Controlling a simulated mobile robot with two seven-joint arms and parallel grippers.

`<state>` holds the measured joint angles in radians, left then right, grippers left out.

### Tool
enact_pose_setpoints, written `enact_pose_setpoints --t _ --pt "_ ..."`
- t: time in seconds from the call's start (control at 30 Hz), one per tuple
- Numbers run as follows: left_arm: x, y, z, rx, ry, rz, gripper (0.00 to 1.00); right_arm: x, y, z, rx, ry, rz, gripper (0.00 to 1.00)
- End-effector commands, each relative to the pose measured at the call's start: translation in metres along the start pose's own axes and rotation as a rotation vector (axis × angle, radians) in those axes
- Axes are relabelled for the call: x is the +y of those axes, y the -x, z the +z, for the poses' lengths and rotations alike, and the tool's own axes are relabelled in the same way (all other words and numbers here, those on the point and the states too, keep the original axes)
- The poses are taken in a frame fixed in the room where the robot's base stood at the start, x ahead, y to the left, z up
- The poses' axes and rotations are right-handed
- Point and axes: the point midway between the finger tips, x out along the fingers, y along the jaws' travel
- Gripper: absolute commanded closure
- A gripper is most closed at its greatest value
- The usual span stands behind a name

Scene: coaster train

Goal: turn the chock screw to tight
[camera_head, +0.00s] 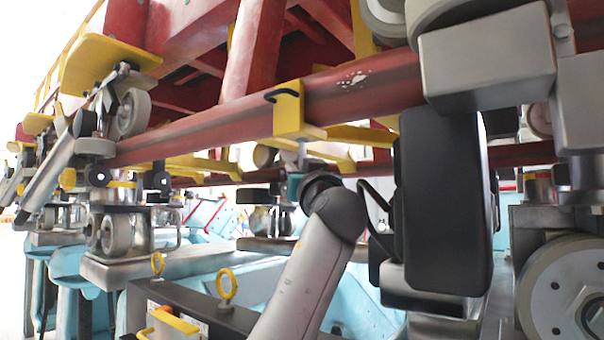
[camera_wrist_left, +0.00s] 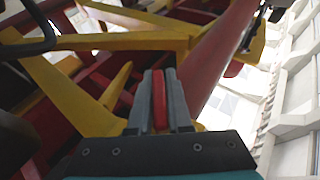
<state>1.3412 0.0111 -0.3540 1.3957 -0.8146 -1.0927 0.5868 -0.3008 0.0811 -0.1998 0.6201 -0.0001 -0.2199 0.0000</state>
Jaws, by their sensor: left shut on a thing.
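The yellow chock (camera_head: 288,112) sits on the long red tube rail, with a black handle at its top left. My left gripper (camera_head: 301,152) is just below the chock and points up at its underside. It is small and partly hidden there. In the left wrist view the grey fingers (camera_wrist_left: 158,76) are shut on a narrow upright red piece (camera_wrist_left: 159,100), which looks like the tab of the chock screw. The screw's upper end and how tight it is cannot be seen. My right gripper is not in view.
The red rail (camera_head: 215,128) runs across above the gripper. Yellow brackets (camera_wrist_left: 75,98) lie close around the fingers. A large black block (camera_head: 440,205) and grey wheel parts (camera_head: 565,290) crowd the right. Yellow eye rings (camera_head: 227,285) stand below left.

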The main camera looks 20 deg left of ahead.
Motion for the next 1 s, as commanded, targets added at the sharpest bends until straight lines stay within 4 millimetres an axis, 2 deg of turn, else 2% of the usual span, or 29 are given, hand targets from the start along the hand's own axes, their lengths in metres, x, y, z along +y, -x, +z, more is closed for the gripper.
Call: enact_pose_setpoints --t 0.5,1.0 --pt "-0.012 0.001 -0.004 0.000 -0.178 -0.420 1.00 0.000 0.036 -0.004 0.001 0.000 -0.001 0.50" --pt "-0.017 0.005 -0.004 0.002 -0.249 -0.599 1.00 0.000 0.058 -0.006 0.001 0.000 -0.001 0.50"
